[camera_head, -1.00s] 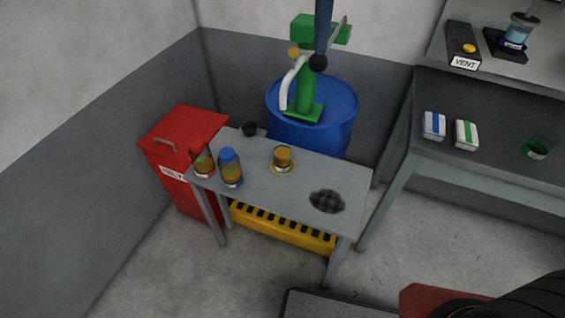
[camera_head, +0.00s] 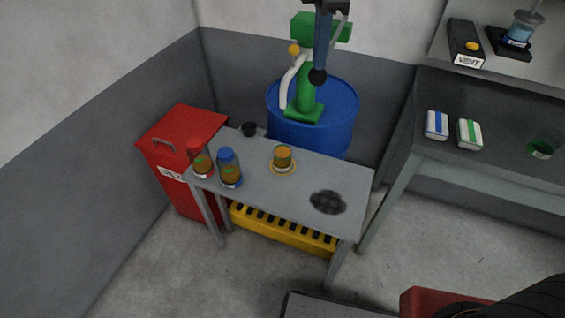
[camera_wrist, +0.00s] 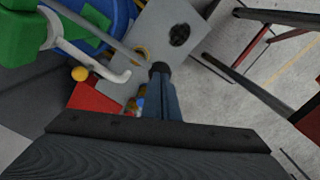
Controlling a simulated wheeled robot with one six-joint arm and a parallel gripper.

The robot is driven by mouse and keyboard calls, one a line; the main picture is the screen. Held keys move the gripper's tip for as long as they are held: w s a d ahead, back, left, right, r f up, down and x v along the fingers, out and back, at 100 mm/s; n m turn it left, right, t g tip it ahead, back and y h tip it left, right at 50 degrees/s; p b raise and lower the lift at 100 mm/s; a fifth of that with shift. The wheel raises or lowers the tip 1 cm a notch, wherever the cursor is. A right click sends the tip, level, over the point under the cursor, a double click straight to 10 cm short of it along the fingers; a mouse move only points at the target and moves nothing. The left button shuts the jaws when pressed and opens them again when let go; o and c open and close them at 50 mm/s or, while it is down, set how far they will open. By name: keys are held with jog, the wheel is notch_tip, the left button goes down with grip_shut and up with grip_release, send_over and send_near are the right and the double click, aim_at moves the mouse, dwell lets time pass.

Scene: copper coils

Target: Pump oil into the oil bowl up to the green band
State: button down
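The green pump (camera_head: 305,98) stands on the blue drum (camera_head: 345,105), with its white spout (camera_head: 290,85) curving down toward the table; the spout also shows in the wrist view (camera_wrist: 105,70). A small orange-brown vessel (camera_head: 283,158) with green marking sits on a gold ring on the table, and appears to be the oil bowl. Its oil level is too small to read. My gripper (camera_head: 319,68) reaches down from the top with its blue fingers closed at the black knob of the grey pump handle (camera_head: 342,28). The fingers also show in the wrist view (camera_wrist: 162,75).
A red bin (camera_head: 180,140) stands left. A bench (camera_head: 440,160) with boxes stands right.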

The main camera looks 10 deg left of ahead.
notch_tip(320, 180, up, 18)
jog(key=w+p, duration=0.1)
jog(key=p, duration=1.4)
jog(key=shift+w+d, duration=0.15)
jog(key=shift+w, duration=0.25)
jog(key=s+d+f+m+t, duration=0.1)
jog(key=s+d+f+m, duration=0.4)
jog(key=d+m, duration=0.3)
jog(key=s+d+f+m+t, duration=0.1)
jog(key=s+d+f+m, duration=0.5)
jog(key=d, duration=0.3)
jog(key=s+d+f+m+t, duration=0.1)
jog(key=s+d+f+m, duration=0.4)
jog(key=d+m, duration=0.35)
notch_tip(320, 180, down, 10)
jog(key=g+b, duration=0.1)
jog(key=b, duration=0.7)
jog(key=shift+s+d+g+b, duration=0.25)
jog(key=shift+s+g+b, duration=0.05)
jog(key=shift+s, duration=0.15)
